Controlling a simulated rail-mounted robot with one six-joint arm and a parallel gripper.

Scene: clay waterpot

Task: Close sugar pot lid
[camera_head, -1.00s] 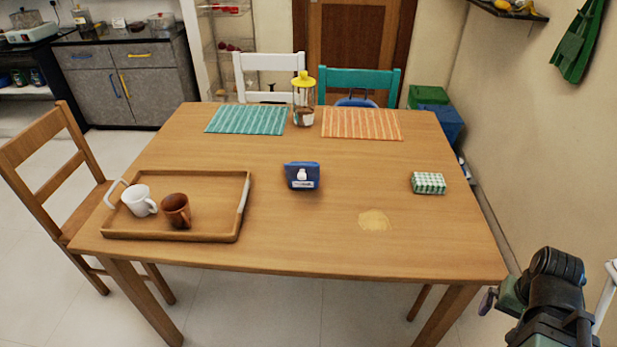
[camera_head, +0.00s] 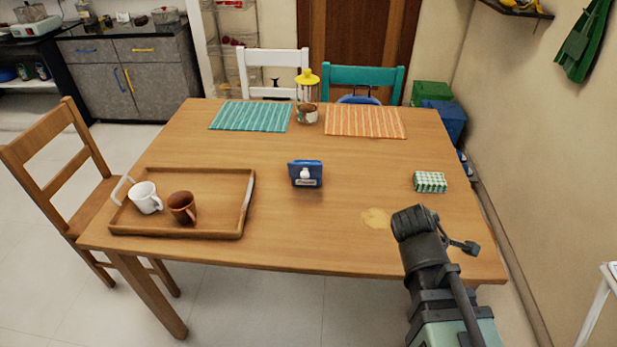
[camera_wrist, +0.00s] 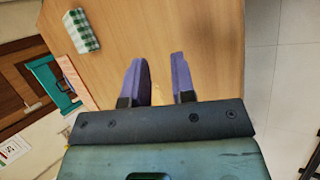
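A clear glass jar (camera_head: 307,105) with a yellow lid (camera_head: 307,77) stands upright at the back of the wooden table (camera_head: 270,140), between two placemats. The lid shows at the jar's top; I cannot tell whether it is fully seated. Something brown and a pale label show low on the jar. I see no other pot with a lid. My gripper (camera_wrist: 158,75) is open, its two purple fingers apart and empty over the table near its edge in the wrist view. In the head view my arm is at the table's front right, far from the jar, and its fingertips are hidden.
A blue packet (camera_head: 306,173) stands mid-table. A green checked box (camera_head: 430,182) lies at the right, near a pale patch (camera_head: 376,218). Chairs stand behind and at left.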

